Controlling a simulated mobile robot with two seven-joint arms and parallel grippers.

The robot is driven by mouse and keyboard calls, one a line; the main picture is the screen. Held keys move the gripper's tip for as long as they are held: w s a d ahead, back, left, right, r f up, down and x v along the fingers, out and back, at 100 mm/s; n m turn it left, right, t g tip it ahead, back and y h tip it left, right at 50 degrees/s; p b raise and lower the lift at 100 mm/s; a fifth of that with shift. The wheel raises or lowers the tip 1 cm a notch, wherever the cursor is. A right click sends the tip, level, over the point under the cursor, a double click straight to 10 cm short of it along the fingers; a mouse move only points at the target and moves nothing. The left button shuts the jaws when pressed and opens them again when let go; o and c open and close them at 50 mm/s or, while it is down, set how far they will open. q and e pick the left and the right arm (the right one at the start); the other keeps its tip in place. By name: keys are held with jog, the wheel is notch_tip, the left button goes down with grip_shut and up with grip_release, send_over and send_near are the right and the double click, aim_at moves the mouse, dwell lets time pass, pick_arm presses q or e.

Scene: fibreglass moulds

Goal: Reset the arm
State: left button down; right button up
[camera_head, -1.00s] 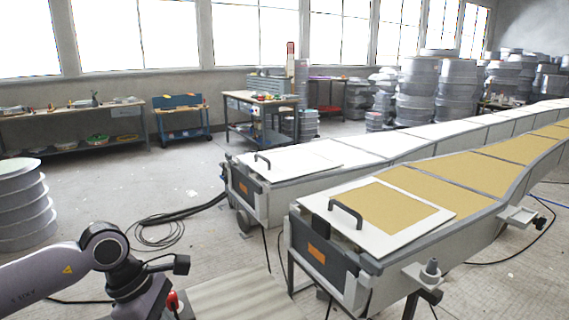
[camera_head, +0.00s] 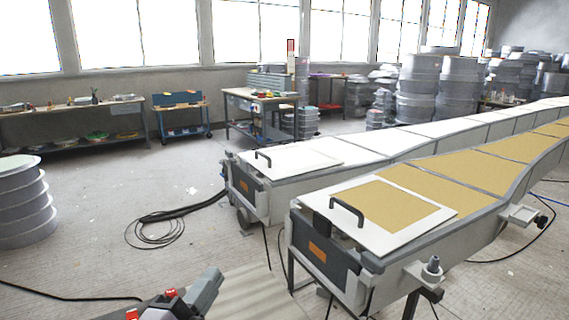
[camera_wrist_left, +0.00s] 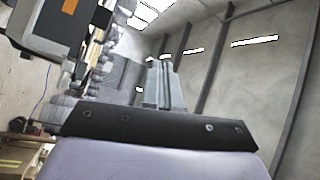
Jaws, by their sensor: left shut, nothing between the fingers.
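My left gripper (camera_head: 213,276) shows at the bottom of the head view, left of centre, with only its end and some red parts of my arm in frame. In the left wrist view its grey fingers (camera_wrist_left: 164,70) are together and empty, pointing up in the picture. The gripper is apart from the moulds. My right gripper is not in view.
A long mould with tan panels (camera_head: 470,172) and a black-handled lid (camera_head: 425,212) stands at right, with a white-topped mould (camera_head: 370,143) behind it. Coiled hoses (camera_head: 160,228) lie on the floor. Grey drums (camera_head: 22,215) stand at left. Benches line the back wall.

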pick_arm(q)
jog(key=s+a+f+n+g+y, duration=0.4)
jog(key=a+f+n, duration=0.15)
jog(key=f, duration=0.25)
jog(key=s+a+f+n+g+y, duration=0.3)
jog(key=s+a+f+n, duration=0.1)
jog(key=f+n, duration=0.25)
jog(key=s+a+f+n+g, duration=0.15)
jog(key=s+f+g, duration=0.25)
jog(key=s, duration=0.4)
jog(key=s+a+f+n+g, duration=0.1)
jog(key=s+f+n+g, duration=0.1)
jog(key=s+f+g, duration=0.45)
jog(key=w+d+f+t+h+b, duration=0.2)
jog(key=w+f+t, duration=0.3)
jog(key=f+t, duration=0.4)
jog(key=shift+w+d+f+b, duration=0.15)
jog(key=shift+d+f+b, duration=0.4)
jog(key=shift+d, duration=0.15)
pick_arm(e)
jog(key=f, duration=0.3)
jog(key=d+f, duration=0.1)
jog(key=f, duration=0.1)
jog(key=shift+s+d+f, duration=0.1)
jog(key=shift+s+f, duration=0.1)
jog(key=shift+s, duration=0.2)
